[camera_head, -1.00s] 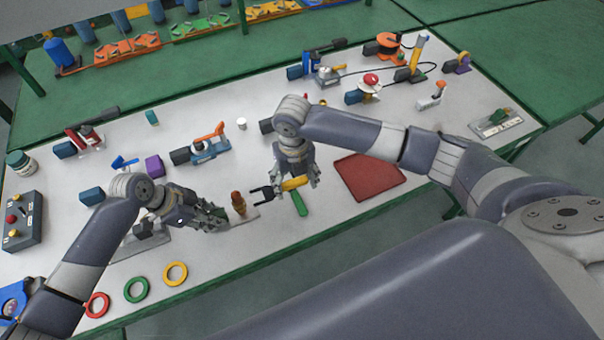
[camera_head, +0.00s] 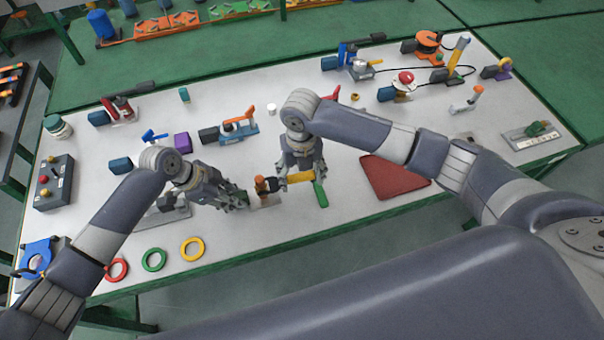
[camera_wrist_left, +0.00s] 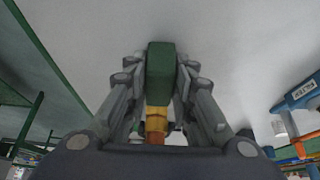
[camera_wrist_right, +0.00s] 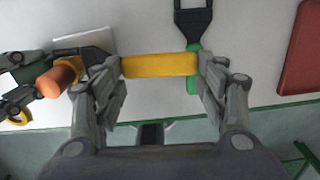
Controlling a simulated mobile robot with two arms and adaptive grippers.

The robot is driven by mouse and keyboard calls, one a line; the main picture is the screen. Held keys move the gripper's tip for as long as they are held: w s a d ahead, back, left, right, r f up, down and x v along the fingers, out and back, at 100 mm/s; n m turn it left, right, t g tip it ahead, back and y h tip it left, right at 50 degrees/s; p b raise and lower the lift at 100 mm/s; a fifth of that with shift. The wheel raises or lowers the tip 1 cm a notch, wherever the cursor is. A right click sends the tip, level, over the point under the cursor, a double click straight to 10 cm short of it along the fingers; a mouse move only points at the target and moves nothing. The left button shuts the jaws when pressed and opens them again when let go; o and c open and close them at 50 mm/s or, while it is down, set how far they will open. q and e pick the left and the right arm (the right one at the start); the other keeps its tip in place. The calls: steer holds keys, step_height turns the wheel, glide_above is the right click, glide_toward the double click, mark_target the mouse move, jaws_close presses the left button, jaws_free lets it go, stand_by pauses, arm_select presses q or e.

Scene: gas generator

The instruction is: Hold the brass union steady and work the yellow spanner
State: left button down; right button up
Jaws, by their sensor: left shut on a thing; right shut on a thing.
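The brass union (camera_head: 262,187), with an orange-brown top, stands upright near the table's front edge. It also shows in the right wrist view (camera_wrist_right: 60,76). My left gripper (camera_wrist_left: 160,85) is shut on a green block (camera_wrist_left: 160,70); brass shows just below the block in that view. My right gripper (camera_wrist_right: 160,72) is shut on the handle of the yellow spanner (camera_wrist_right: 160,66), which also shows in the head view (camera_head: 298,177). The spanner's dark jaw (camera_wrist_right: 94,58) points left and is at the union. I cannot tell whether it is fully around it.
A green-handled tool with a dark forked head (camera_wrist_right: 194,18) lies below the yellow handle. A red mat (camera_head: 392,180) lies to the right. Red, green (camera_head: 154,260) and yellow rings lie at the front left. A control box (camera_head: 54,184) stands far left.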

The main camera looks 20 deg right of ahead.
steer(key=shift+s+a+m, duration=0.2)
steer(key=shift+s+m, duration=0.5)
steer(key=shift+m, duration=0.05)
steer(key=shift+s+a+m, duration=0.2)
steer(key=shift+s+m, duration=0.45)
steer(key=shift+m, duration=0.1)
steer(key=shift+s+a+m, duration=0.25)
steer(key=shift+s+m, duration=0.2)
steer(key=shift+m, duration=0.1)
steer(key=shift+s+a+m, duration=0.25)
steer(key=shift+s+m, duration=0.2)
steer(key=shift+m, duration=0.1)
steer(key=shift+s+a+m, duration=0.85)
steer(key=shift+s+m, duration=0.05)
steer(key=shift+m, duration=0.5)
steer(key=shift+s+a+m, duration=0.55)
steer(key=shift+a+m, duration=0.3)
steer(key=shift+m, duration=0.35)
steer(key=shift+s, duration=0.1)
steer(key=shift+n, duration=0.4)
steer(key=shift+s+d, duration=0.75)
steer(key=shift+s, duration=0.35)
steer(key=shift+s+d, duration=0.75)
steer(key=shift+s, duration=0.35)
